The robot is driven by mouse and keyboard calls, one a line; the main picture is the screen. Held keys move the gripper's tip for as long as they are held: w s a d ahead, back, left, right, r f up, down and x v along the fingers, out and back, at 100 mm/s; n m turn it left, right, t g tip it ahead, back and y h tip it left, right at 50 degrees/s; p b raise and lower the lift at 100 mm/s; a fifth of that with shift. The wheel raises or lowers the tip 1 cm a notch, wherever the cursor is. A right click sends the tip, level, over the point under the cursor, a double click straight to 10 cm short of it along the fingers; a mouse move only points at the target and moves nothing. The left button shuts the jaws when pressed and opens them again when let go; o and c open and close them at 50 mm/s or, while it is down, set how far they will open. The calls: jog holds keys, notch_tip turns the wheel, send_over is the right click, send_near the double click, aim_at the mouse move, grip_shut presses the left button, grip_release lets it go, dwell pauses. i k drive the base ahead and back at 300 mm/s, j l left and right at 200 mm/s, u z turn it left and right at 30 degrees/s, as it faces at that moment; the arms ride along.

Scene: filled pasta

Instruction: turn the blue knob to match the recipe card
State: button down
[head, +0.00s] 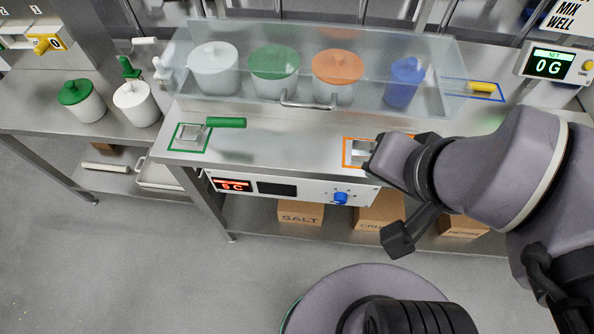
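The blue knob (340,198) sits on the white control panel (310,191) on the front of the counter. A red display (231,185) at the panel's left shows a digit and "C", perhaps "5 C". My gripper (384,203) is to the right of the knob, apart from it in the picture. Its two dark fingers look spread, one over the counter edge and one lower, with nothing seen between them.
A clear guard (300,65) with a handle covers white, green, orange and blue lidded pots. A green-handled tool (226,122) lies by a green square. My arm hides part of an orange square (347,152).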

aim_at(340, 198)
jog(key=u, duration=0.75)
jog(key=i+j+z, duration=0.3)
jog(key=k+j, duration=0.05)
